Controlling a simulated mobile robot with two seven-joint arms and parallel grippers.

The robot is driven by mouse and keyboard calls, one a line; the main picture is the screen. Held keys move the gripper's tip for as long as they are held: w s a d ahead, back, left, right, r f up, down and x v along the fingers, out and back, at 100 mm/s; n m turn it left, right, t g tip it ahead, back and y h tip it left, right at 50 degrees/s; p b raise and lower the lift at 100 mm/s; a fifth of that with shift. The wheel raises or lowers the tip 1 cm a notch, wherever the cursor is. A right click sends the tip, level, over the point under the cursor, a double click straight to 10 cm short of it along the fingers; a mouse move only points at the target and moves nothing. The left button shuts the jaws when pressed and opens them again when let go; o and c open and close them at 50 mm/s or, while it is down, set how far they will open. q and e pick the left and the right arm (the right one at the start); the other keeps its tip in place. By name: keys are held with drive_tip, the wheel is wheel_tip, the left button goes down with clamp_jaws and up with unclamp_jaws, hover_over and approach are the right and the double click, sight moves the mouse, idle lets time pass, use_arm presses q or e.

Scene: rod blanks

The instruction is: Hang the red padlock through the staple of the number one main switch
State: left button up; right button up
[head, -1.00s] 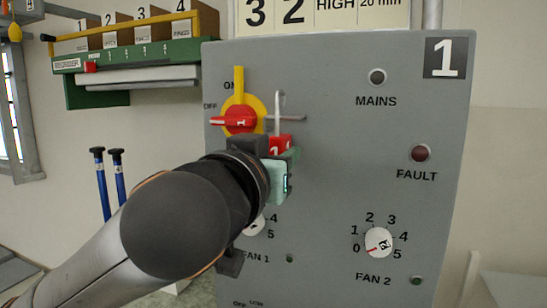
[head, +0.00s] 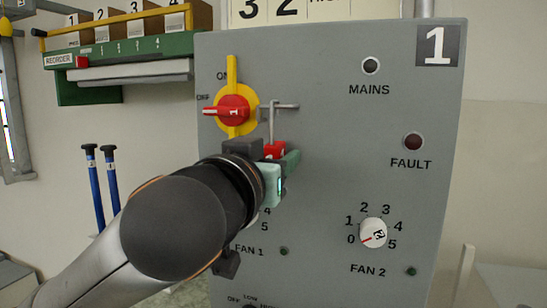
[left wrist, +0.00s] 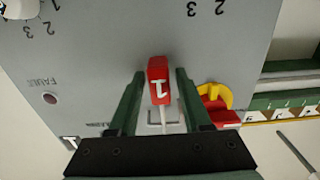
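The red padlock (head: 274,150), marked 1, is upright with its tall grey shackle (head: 272,122) above it. The shackle's top is at the grey staple bar (head: 288,106), right of the number one main switch (head: 233,110), and appears to hook over it; the exact contact is too small to tell. The switch's red handle on its yellow plate points to OFF. My left gripper (head: 270,165) is around the padlock body. In the left wrist view, the padlock (left wrist: 158,75) lies between the fingers with a narrow gap on each side. My right gripper is out of view.
The grey panel (head: 330,200) carries the MAINS lamp (head: 371,65), FAULT lamp (head: 413,141) and FAN 2 knob (head: 373,232). A green rack (head: 130,55) with boxes is at the upper left.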

use_arm(q)
drive_tip(key=shift+o, duration=0.8)
drive_tip(key=b+v, duration=0.2)
drive_tip(key=v, duration=0.9)
drive_tip(key=w+a+f+n+g+y, duration=0.1)
drive_tip(key=w+a+f+g, duration=0.1)
drive_tip(key=f, duration=0.8)
drive_tip(key=w+a+f+g, duration=0.2)
drive_tip(key=a+f+g, duration=0.1)
drive_tip(key=f, duration=0.7)
drive_tip(key=w+a+f+n+g+y, duration=0.1)
drive_tip(key=a+f+g, duration=0.1)
drive_tip(key=f, duration=0.9)
drive_tip(key=s+a+f+g+y, duration=0.25)
drive_tip(key=s+a+f, duration=0.25)
drive_tip(key=s+f, duration=0.55)
drive_tip(key=s+a+f+g+y, duration=0.1)
drive_tip(key=s+a+f+g, duration=0.45)
drive_tip(key=f, duration=0.85)
drive_tip(key=d+f+t+h+p, duration=0.2)
drive_tip(key=d+f+t+p, duration=0.2)
drive_tip(key=t+p, duration=0.3)
drive_tip(key=shift+w+f, duration=0.45)
drive_tip(key=shift+f, duration=0.05)
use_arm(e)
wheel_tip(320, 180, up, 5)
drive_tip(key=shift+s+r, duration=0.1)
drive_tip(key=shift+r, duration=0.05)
